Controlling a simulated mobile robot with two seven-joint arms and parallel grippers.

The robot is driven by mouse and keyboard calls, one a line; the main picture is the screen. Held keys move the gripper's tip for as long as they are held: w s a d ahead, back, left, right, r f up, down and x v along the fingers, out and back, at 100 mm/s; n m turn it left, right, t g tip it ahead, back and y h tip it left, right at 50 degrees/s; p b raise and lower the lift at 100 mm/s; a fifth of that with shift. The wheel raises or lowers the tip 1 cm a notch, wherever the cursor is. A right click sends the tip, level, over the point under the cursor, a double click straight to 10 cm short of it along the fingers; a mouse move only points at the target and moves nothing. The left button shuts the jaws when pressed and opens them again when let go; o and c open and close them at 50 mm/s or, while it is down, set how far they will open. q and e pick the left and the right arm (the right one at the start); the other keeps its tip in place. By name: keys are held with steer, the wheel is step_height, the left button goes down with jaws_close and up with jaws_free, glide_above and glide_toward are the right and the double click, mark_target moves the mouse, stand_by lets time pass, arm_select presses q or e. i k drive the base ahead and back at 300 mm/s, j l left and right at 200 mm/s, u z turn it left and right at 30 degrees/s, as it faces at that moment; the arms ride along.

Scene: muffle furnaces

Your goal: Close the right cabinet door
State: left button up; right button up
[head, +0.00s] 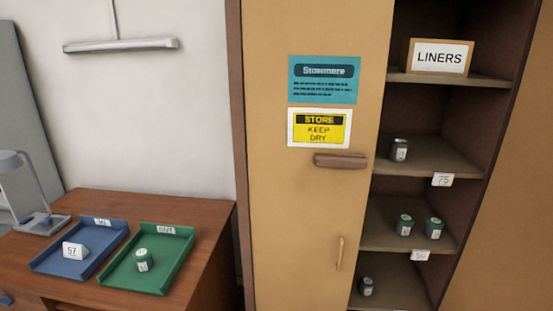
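The tan cabinet has its left door (270,215) shut, with a small vertical handle (339,252) low near its right edge. The right half stands open and shows brown shelves (425,155). A tan panel (510,240) at the right edge of the head view appears to be the right door swung open; its outer edge and any handle are outside the picture. Neither of my grippers is in view.
The shelves hold a LINERS box (437,57) and several small jars (404,225). A brown bar (340,160) sticks out from the left door. A wooden desk (205,265) at left carries a blue tray (50,262), a green tray (118,280) and a lamp (42,222).

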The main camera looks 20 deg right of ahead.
mark_target(506, 264)
steer(key=k+l, duration=0.15)
steer(key=l, duration=0.2)
steer(key=k+l, duration=0.15)
steer(key=l, duration=0.15)
steer(key=k+l+z, duration=0.1)
steer(key=l, duration=0.25)
steer(key=k+l, duration=0.2)
steer(key=l, duration=0.15)
steer(key=k+l+z, duration=0.1)
steer(key=l, duration=0.2)
steer(key=k+l, duration=0.15)
steer(key=l, duration=0.75)
steer(key=k+l+z, duration=0.1)
steer(key=l, duration=0.45)
steer(key=i+l, duration=0.1)
steer(key=l, duration=0.75)
